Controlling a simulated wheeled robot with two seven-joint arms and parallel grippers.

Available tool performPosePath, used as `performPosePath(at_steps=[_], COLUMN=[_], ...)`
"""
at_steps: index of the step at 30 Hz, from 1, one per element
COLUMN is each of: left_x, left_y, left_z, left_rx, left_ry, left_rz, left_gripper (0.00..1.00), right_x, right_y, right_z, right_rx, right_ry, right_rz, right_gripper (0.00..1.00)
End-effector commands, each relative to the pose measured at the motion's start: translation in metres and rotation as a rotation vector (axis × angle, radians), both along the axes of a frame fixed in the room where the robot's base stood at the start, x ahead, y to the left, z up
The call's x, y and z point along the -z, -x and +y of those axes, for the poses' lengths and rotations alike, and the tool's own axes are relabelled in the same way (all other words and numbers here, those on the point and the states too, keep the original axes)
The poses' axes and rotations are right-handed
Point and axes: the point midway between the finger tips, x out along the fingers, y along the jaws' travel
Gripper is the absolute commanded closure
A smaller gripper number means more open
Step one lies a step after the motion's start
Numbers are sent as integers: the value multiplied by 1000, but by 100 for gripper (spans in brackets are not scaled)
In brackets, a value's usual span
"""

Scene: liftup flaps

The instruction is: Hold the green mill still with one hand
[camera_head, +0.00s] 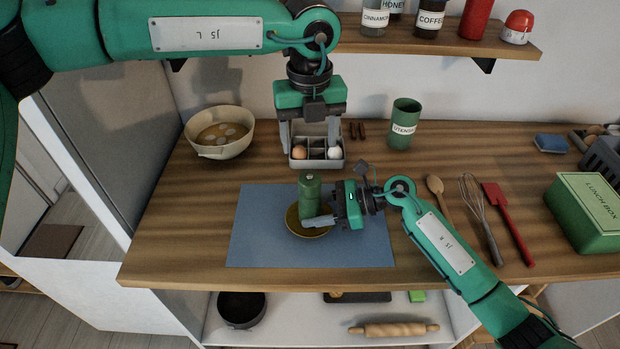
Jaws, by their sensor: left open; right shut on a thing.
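The green mill (309,192) stands upright on a round brown-gold plate (293,226) on the blue mat (260,252). My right gripper (318,219) is shut on the lower part of the mill, coming in from the right. My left gripper (312,153) is open above and behind the mill, near the grey egg tray. Its fingers point down and do not touch the mill.
The grey egg tray (327,163) holds a brown egg and a white egg. A spoon, whisk (480,215), red spatula and green lunch box (588,212) lie at the right. A shelf (420,40) overhangs the back.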

Motion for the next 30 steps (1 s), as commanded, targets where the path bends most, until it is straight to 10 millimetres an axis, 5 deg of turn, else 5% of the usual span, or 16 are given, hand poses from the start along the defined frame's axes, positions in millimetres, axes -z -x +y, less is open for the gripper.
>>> performPosePath(at_steps=[15, 30], left_x=[95, 112], left_y=[1, 1], left_z=[-1, -1], left_rx=[3, 3], left_ry=[1, 3], left_rz=[5, 3], left_gripper=[35, 35], right_x=[0, 0], right_y=[0, 0], right_z=[0, 0], right_rx=[0, 0], right_ry=[0, 0], right_rz=[0, 0], right_gripper=[75, 75])
